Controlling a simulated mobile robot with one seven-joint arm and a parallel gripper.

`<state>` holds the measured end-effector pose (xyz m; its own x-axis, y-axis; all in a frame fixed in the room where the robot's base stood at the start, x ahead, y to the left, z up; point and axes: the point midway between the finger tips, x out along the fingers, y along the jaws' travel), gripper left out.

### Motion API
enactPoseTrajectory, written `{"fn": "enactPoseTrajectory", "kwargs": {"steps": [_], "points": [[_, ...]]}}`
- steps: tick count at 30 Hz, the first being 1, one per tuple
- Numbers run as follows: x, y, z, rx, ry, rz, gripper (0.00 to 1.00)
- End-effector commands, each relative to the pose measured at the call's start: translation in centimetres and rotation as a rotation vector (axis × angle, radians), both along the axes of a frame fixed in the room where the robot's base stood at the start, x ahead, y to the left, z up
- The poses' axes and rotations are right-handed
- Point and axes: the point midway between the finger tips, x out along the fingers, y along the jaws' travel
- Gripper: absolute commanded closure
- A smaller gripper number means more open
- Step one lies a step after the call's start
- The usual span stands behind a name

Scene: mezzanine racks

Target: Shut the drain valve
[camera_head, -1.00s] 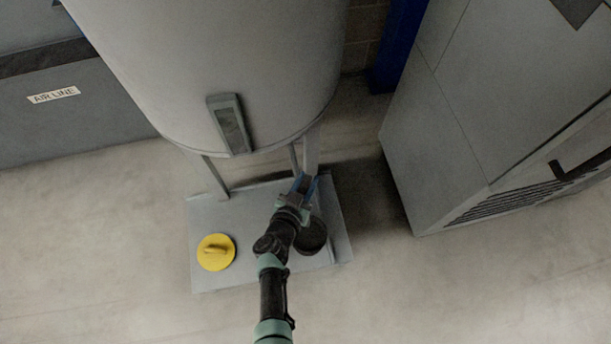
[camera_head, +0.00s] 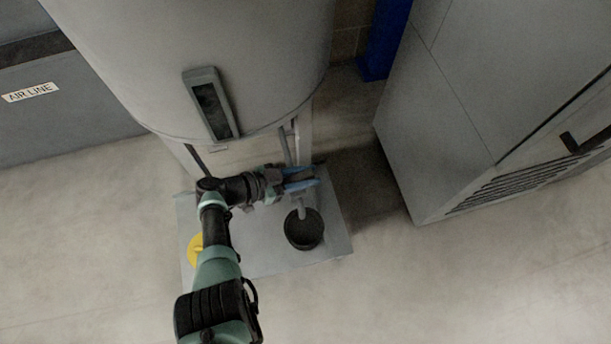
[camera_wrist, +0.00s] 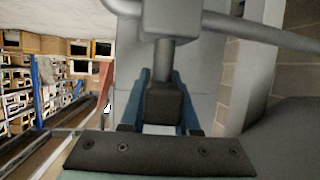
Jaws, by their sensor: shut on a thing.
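The drain valve (camera_wrist: 182,18) is a grey body on a grey pipe at the top of the wrist view. A short stem runs from it to a dark, block-shaped handle end (camera_wrist: 165,104). My gripper (camera_wrist: 163,98) has its blue fingers on both sides of this dark end and is shut on it. In the head view my gripper (camera_head: 300,180) is under the tank (camera_head: 200,60), pointing right. There the valve is mostly hidden by my gripper. A grey spout (camera_head: 300,208) shows just below the fingers, over a black round pot (camera_head: 304,230).
The tank stands on legs over a grey base plate (camera_head: 270,262). A yellow round thing (camera_head: 194,250) on the plate is partly hidden by my arm. A grey cabinet (camera_head: 440,130) stands right, a blue post (camera_head: 381,40) behind. The floor in front is clear.

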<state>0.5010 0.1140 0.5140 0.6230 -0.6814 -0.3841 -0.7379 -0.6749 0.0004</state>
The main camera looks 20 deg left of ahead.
Motion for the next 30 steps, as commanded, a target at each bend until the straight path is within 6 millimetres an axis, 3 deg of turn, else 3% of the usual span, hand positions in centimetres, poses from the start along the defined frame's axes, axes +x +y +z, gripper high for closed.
{"fn": "enactPoseTrajectory", "kwargs": {"steps": [9, 26, 27, 30], "points": [[-0.29, -0.27, -0.23, -0.001, 0.001, -0.132, 1.0], [-0.38, -0.48, 0.0, 0.0, -0.001, -0.168, 1.0], [-0.37, -0.49, 0.01, 0.0, -0.001, -0.168, 0.66], [-0.36, -0.48, 0.01, -0.001, -0.001, -0.167, 0.48]]}}
